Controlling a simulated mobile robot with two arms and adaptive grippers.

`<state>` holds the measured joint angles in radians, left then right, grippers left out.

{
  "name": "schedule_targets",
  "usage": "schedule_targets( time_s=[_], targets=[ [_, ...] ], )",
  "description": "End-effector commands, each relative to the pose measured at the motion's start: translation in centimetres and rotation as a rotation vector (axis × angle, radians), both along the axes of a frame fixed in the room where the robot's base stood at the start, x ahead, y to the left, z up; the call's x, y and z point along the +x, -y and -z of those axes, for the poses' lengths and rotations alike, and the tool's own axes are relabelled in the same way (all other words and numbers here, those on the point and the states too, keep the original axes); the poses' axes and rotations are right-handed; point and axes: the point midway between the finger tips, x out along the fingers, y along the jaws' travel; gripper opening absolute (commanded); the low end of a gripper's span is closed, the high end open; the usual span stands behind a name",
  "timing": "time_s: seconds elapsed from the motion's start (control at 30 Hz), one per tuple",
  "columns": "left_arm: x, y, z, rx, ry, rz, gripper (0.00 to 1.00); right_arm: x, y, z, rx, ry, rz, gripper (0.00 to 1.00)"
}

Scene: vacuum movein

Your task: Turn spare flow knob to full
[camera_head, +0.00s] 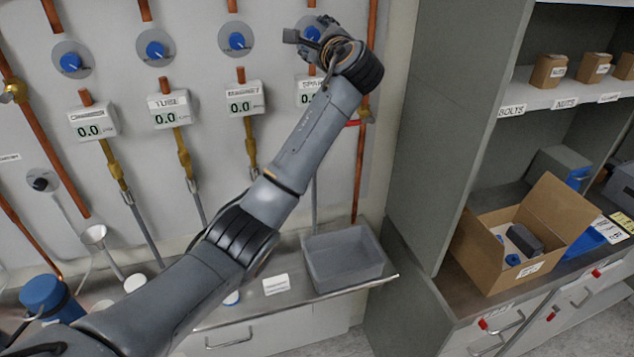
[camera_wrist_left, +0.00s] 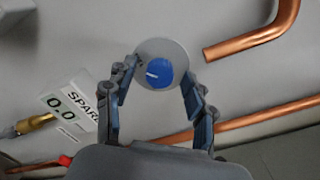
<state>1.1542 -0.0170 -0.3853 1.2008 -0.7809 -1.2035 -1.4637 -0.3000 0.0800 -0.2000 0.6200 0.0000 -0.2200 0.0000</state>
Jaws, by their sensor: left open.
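The spare flow knob (camera_head: 312,33) is a blue dial on a grey round plate at the upper right of the wall panel, partly hidden by my gripper in the head view. In the left wrist view the knob (camera_wrist_left: 159,73) shows whole, with a white pointer line. My left gripper (camera_head: 308,40) is at the knob; in the wrist view its open fingers (camera_wrist_left: 160,112) stand either side of the plate, and contact cannot be told. The spare display (camera_head: 309,91) is partly behind my arm; in the wrist view it (camera_wrist_left: 62,104) reads 0.0. My right gripper is not in view.
Similar blue knobs sit to the left: the magnet knob (camera_head: 237,41), the tube knob (camera_head: 155,48) and the chamber knob (camera_head: 71,62). Copper pipes (camera_wrist_left: 255,32) run close by. A grey bin (camera_head: 343,262) stands on the bench below. A cabinet (camera_head: 450,100) rises at right.

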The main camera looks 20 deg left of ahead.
Motion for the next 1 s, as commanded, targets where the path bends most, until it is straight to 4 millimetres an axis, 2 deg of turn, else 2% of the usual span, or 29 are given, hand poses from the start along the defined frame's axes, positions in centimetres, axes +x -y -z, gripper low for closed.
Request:
schedule_targets(
  time_s=[0.03,0.4,0.43,0.5,1.0],
  targets=[
    [0.0,0.0,-0.5,0.065,-0.044,0.000,0.54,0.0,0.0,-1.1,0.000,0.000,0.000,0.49],
    [0.1,0.1,-0.5,0.569,-0.384,-0.001,0.54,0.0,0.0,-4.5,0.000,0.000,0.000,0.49],
    [-0.5,0.7,0.2,0.571,-0.382,0.003,0.54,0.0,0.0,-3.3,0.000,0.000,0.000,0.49],
    [-1.7,1.5,0.5,0.564,-0.376,0.004,0.54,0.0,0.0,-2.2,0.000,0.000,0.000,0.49],
    [-10.1,7.1,0.3,0.560,-0.374,0.003,0.54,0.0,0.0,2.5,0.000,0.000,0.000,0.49]
  ],
)
